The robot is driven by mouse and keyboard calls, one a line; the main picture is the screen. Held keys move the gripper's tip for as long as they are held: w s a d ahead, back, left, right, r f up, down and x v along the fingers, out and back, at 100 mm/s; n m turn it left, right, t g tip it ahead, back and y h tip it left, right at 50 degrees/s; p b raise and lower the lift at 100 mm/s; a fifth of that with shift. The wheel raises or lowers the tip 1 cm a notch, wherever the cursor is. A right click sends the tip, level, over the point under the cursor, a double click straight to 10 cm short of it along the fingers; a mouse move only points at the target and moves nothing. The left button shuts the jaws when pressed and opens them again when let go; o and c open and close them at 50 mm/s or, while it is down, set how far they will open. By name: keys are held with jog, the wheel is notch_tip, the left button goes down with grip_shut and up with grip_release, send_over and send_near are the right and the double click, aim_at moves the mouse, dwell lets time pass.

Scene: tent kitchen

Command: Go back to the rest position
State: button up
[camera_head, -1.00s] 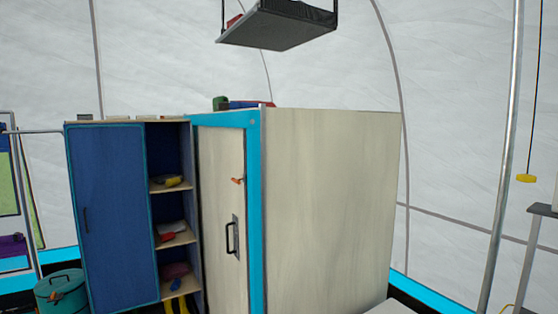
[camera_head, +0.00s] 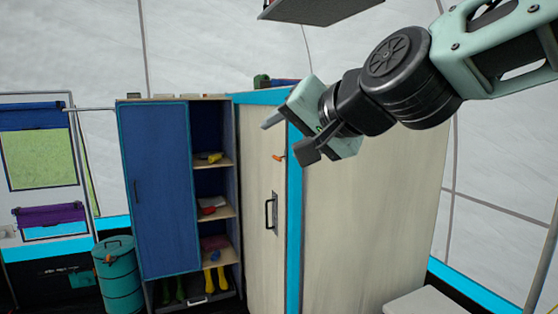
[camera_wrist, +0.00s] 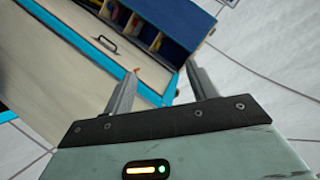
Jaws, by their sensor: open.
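My gripper (camera_head: 288,134) hangs in the air at the upper right of the head view, in front of the tall wooden cabinet. Its two fingers are apart with nothing between them. In the wrist view my gripper (camera_wrist: 160,88) shows the two grey fingers spread. Beyond them are the cabinet door and the blue cupboard, seen tilted. The gripper looks clear of the cabinet, though the exact gap cannot be told.
The wooden cabinet (camera_head: 370,215) has a blue frame and a black door handle (camera_head: 271,214). A blue cupboard (camera_head: 160,190) with open shelves stands left of it. A teal barrel (camera_head: 118,275) is at lower left. A dark platform (camera_head: 310,8) hangs above.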

jog(key=s+d+f+n+g+h, duration=0.1)
jog(key=s+f+n+g, duration=0.2)
jog(key=s+f, duration=0.35)
jog(key=s+d+f+n+g+h, duration=0.1)
jog(key=s+f+n+g, duration=0.2)
jog(key=f, duration=0.7)
jog(key=s+d+f+n+g+h, duration=0.2)
jog(key=s+d+f, duration=0.3)
jog(key=s, duration=0.2)
jog(key=s+d+f+n+g+h, duration=0.2)
jog(key=s+d+f, duration=0.3)
jog(key=s, duration=0.3)
jog(key=shift+d+f+g+h, duration=0.25)
jog(key=shift+f+g+h, duration=0.45)
